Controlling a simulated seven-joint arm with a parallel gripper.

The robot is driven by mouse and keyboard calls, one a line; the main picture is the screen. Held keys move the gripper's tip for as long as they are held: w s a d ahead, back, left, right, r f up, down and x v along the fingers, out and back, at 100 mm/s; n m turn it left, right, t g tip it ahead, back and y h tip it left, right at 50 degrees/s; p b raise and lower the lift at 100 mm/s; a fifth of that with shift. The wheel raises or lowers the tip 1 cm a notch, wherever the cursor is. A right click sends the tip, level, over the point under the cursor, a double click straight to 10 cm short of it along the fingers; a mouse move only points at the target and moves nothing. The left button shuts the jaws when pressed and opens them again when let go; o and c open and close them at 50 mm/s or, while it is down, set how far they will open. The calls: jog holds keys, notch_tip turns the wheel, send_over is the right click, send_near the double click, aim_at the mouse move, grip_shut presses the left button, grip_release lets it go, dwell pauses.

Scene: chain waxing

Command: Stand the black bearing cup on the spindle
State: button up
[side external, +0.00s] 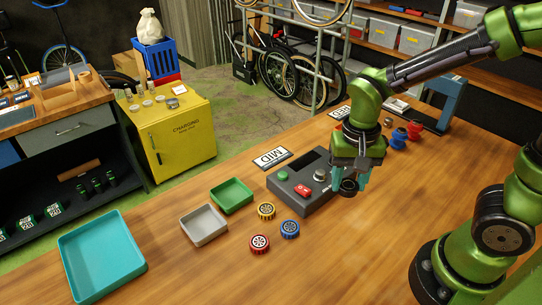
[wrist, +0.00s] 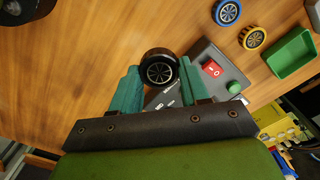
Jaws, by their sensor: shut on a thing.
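My gripper (side external: 349,181) has teal fingers and is shut on the black bearing cup (side external: 349,187), at the right end of the grey machine. In the wrist view the cup (wrist: 159,70) sits between the fingertips, its spoked face partly towards the camera. The side view does not clearly show how far it is above the table. The grey machine (side external: 293,193) stands on the wooden bench with a green button, a red switch and a silver round part (side external: 320,174), which may be the spindle. In the wrist view my gripper hides part of the machine (wrist: 208,58).
Yellow (side external: 266,210), blue (side external: 289,229) and red (side external: 259,243) cups lie in front of the machine. Green (side external: 231,195), grey (side external: 204,225) and teal (side external: 101,257) trays stand to the left. Blue and red parts (side external: 398,139) stand behind my gripper. The bench front is clear.

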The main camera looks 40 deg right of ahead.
jog(key=s+d+m, duration=0.4)
jog(key=d+m, duration=0.1)
jog(key=m, duration=0.3)
send_over(321, 171)
jog(key=shift+s+f, duration=0.35)
jog(key=shift+f, duration=0.2)
jog(key=shift+w+f, duration=0.2)
jog(key=shift+f, duration=0.7)
jog(key=shift+w+f, duration=0.15)
jog(key=shift+f, duration=0.75)
jog(key=o, duration=1)
jog(key=shift+f, duration=0.15)
jog(key=shift+o, duration=0.2)
